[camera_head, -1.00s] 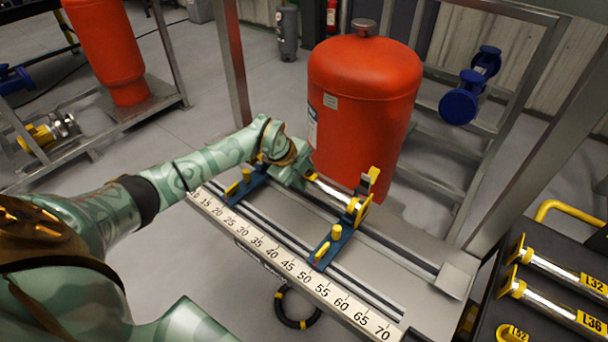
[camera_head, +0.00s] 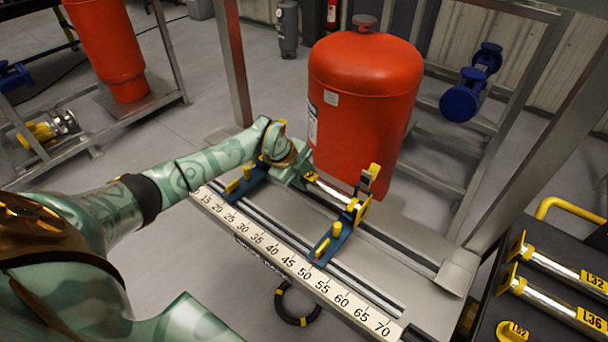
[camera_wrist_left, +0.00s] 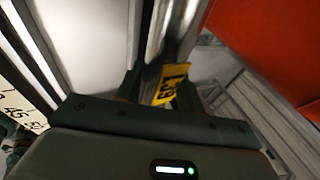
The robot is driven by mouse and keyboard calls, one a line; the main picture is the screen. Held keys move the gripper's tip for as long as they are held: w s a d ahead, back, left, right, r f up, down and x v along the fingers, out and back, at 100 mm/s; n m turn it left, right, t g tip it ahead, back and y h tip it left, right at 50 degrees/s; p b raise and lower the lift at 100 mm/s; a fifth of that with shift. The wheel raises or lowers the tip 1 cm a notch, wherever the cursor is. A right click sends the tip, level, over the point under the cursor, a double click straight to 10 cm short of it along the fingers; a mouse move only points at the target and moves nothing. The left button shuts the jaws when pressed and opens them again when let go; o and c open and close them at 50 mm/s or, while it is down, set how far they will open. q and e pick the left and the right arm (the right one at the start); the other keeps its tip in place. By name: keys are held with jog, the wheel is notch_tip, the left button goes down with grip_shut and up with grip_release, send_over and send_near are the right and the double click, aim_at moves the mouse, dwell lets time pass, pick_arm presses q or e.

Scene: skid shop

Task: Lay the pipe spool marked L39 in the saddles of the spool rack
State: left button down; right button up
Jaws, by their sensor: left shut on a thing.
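The pipe spool marked L39 (camera_head: 332,193) is a shiny metal tube with a yellow flange at its right end. My left gripper (camera_head: 307,178) is shut on it, and its yellow L39 tag (camera_wrist_left: 172,84) shows between the fingers in the left wrist view. The spool rack (camera_head: 290,262) has two blue saddles with yellow posts, a left one (camera_head: 247,184) and a right one (camera_head: 331,243). The spool lies along the rack, its flanged end by the right saddle's rear post. I cannot tell whether it touches the saddles. My right gripper is out of view.
A large red tank (camera_head: 362,110) stands close behind the spool and gripper. A numbered scale (camera_head: 296,268) runs along the rack's front edge. Spools tagged L32 (camera_head: 553,268) and L36 (camera_head: 548,298) lie on a dark surface at right. Metal frame posts rise around the rack.

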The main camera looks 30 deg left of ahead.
pick_arm(q)
jog(key=shift+w, duration=0.1)
jog(key=c, duration=0.8)
grip_release()
jog(key=shift+f, duration=0.1)
jog(key=shift+c, duration=0.8)
notch_tip(320, 180, up, 8)
jog(key=p, duration=0.7)
